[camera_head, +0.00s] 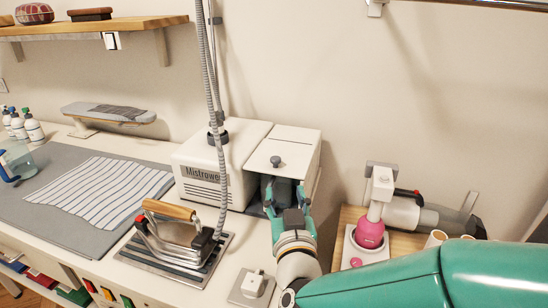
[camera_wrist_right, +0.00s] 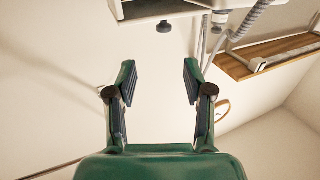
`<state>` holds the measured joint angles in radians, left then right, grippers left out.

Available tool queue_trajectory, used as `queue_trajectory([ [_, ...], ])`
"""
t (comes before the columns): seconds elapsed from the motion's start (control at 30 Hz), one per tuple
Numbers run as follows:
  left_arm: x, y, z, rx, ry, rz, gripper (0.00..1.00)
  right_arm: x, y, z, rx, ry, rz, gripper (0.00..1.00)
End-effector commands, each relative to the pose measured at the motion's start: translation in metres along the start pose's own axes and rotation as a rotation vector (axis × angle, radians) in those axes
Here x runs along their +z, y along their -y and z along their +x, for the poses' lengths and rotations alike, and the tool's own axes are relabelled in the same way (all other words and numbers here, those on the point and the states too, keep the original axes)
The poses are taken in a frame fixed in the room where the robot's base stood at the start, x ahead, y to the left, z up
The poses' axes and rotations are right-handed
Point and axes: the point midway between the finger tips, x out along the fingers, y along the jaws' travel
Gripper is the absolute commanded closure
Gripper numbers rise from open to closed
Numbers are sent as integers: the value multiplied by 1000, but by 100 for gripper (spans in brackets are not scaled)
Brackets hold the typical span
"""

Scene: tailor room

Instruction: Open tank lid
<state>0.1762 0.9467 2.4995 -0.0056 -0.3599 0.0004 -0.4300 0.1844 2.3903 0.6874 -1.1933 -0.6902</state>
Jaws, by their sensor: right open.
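The white steam tank (camera_head: 208,165), marked "Mistrower", stands on the table against the wall. Its right part has a flat white lid (camera_head: 292,146) with a dark round knob (camera_head: 276,161) near the front edge. The lid lies flat. The knob also shows upside down in the right wrist view (camera_wrist_right: 164,27), beyond the fingertips, under the lid's edge. My right gripper (camera_head: 284,193) is open and empty in front of the tank, just below the knob in the picture. In the right wrist view its fingers (camera_wrist_right: 158,77) stand well apart. My left gripper is not in view.
An iron (camera_head: 178,238) rests on a metal stand left of my right gripper. A grey hose (camera_head: 214,100) hangs by the tank's left part. Striped cloth (camera_head: 105,188) lies at the left.

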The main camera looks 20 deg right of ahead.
Motion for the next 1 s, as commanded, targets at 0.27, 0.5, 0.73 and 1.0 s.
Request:
queue_trajectory([
  [0.27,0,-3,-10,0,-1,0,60,0,6,61,-9,3,-2,48],
  [0.5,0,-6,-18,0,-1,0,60,0,8,110,-13,3,0,48],
  [0.73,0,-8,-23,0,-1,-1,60,0,10,138,-15,2,0,48],
  [1.0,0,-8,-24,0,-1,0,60,1,10,145,-17,1,0,48],
])
